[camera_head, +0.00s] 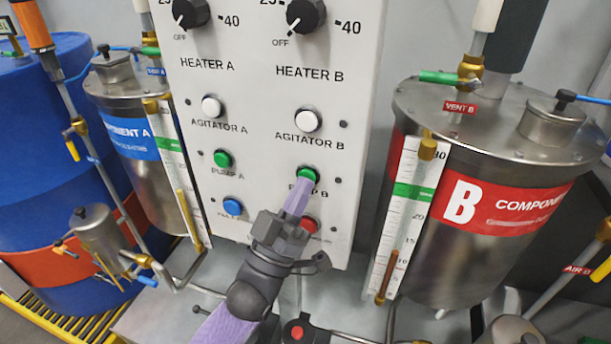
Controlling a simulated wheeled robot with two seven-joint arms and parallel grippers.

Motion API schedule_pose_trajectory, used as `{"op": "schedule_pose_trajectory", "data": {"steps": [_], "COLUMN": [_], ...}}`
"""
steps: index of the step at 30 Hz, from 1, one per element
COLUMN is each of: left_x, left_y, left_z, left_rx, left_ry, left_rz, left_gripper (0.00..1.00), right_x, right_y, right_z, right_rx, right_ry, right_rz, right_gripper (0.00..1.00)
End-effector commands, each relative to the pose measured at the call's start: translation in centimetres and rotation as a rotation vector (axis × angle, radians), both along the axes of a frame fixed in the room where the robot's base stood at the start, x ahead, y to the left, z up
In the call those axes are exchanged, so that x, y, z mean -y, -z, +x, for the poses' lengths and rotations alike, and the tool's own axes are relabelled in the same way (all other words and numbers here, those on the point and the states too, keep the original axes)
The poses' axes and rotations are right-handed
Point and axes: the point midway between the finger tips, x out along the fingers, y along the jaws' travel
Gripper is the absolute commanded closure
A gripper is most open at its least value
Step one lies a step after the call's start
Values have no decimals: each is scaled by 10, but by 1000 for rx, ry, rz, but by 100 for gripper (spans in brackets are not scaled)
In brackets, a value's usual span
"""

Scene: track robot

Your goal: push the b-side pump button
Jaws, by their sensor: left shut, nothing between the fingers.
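The green pump B button (310,173) is on the white control panel, below the agitator B button. Its label is partly hidden by my gripper. My left gripper (301,190) is shut and empty, with its purple fingers pointing up at the panel. The fingertips overlap the lower edge of the green button; I cannot tell whether they press it or are just in front of it. My right gripper is not in view.
The green pump A button (222,158) and a blue button (232,206) are to the left. White agitator buttons (307,121) are above. The component B tank (440,255) with its gauge stands right.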

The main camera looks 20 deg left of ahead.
Motion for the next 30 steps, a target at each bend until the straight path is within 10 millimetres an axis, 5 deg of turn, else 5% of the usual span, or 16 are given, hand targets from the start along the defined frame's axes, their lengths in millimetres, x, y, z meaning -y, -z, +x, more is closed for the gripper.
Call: {"op": "schedule_pose_trajectory", "data": {"steps": [10,21,30], "left_x": [0,-2,-2], "left_y": [-1,-3,0], "left_z": [-8,-57,-65], "left_rx": [0,-1,-1], "left_ry": [0,0,0], "left_rz": [0,1,1], "left_gripper": [100,100,100], "right_x": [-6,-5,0], "right_y": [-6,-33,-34], "right_z": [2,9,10], "right_rx": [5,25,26], "right_ry": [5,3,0], "right_rz": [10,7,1], "right_gripper": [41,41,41]}}
